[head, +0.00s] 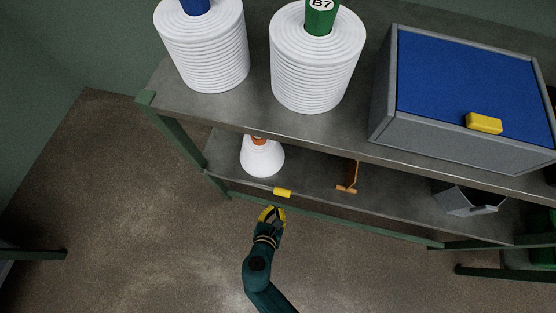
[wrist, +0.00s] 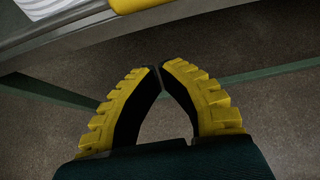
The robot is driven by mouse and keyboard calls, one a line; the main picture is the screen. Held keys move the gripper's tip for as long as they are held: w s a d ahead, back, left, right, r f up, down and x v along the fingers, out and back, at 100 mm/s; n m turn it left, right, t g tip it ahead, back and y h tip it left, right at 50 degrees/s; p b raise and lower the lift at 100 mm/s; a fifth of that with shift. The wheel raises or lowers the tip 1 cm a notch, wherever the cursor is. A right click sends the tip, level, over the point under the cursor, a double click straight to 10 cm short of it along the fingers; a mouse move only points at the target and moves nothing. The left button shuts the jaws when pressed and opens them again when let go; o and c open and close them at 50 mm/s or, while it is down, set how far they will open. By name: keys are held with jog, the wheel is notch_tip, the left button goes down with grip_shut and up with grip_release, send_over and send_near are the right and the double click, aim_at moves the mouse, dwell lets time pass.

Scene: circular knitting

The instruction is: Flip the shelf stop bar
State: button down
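A small yellow tab (head: 283,192) sits at the front edge of the lower shelf (head: 312,192) in the head view. It looks like the grip of the stop bar; the bar itself is hard to tell from the shelf edge. The tab also shows at the top of the wrist view (wrist: 135,4), cut off by the frame. My gripper (head: 271,210) is just in front of and below the tab, apart from it. In the wrist view its yellow-backed fingers (wrist: 160,69) meet at the tips with nothing between them.
A white cone (head: 262,158) with an orange top, an orange-brown bracket (head: 347,177) and a grey bin (head: 468,199) are on the lower shelf. The upper shelf (head: 190,105) holds two white spools (head: 205,50) and a blue-lidded box (head: 470,85). Open floor (head: 130,220) lies left.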

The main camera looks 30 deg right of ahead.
jog(key=w+d+r, duration=0.1)
jog(key=w+d+r+b, duration=0.1)
jog(key=shift+w+d, duration=0.35)
jog(key=shift+w, duration=0.05)
